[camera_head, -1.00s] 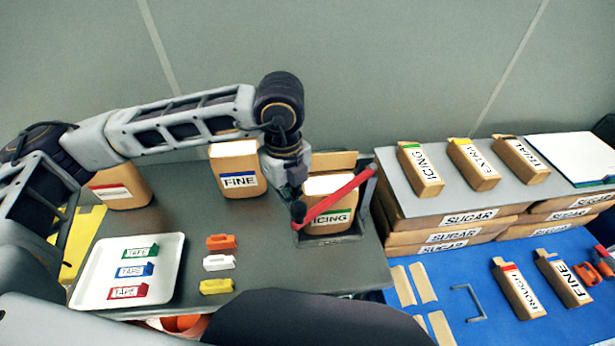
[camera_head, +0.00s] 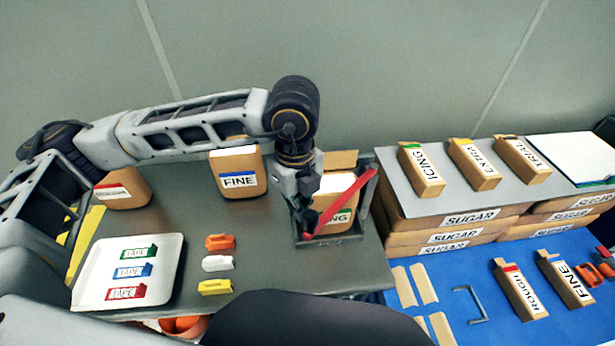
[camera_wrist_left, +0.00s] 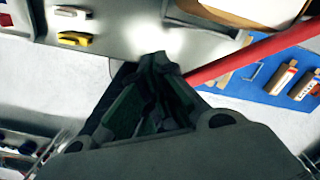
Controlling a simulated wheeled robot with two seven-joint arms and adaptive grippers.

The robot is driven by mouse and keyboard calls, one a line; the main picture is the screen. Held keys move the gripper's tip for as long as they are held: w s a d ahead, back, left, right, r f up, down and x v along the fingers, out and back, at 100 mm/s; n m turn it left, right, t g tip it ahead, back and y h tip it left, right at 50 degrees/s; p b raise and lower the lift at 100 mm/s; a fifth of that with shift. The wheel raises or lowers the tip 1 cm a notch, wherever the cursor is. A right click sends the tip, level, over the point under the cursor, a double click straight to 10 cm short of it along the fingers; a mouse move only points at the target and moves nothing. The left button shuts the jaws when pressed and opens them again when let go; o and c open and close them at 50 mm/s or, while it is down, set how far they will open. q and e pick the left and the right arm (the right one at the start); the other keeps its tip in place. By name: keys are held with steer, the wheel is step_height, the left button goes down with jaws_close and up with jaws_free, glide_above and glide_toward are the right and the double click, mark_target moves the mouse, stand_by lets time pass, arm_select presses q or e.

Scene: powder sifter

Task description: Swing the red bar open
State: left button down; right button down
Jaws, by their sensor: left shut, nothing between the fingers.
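The red bar (camera_head: 345,200) runs diagonally across the front of the ICING box (camera_head: 341,220), which stands in a dark tray (camera_head: 333,239) on the grey table. The bar's upper right end meets a post at the tray's right side. My left gripper (camera_head: 307,224) is shut and empty, pointing down at the bar's lower left end. In the left wrist view the shut fingertips (camera_wrist_left: 157,62) are beside the red bar (camera_wrist_left: 255,55); I cannot tell whether they touch it. The gripper hides part of the box's label. My right gripper is not in view.
The FINE box (camera_head: 238,175) stands left of the tray. A white tray with tape boxes (camera_head: 87,290) and small orange, white and yellow pieces lie nearer. Stacked SUGAR boxes (camera_head: 457,221) and a blue mat (camera_head: 450,325) are to the right.

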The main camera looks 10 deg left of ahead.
mark_target(311, 214)
arm_select(q)
steer(key=shift+s+d+b, duration=0.4)
steer(key=shift+s+d, duration=0.7)
steer(key=shift+d, duration=0.1)
steer(key=shift+s+d, duration=0.2)
steer(key=shift+s, duration=0.05)
steer(key=shift+d, duration=0.1)
steer(key=s+d+b, duration=0.2)
steer(key=s+d, duration=0.1)
steer(key=d, duration=0.2)
steer(key=shift+d, duration=0.35)
stand_by(0.8)
steer(key=shift+f, duration=0.1)
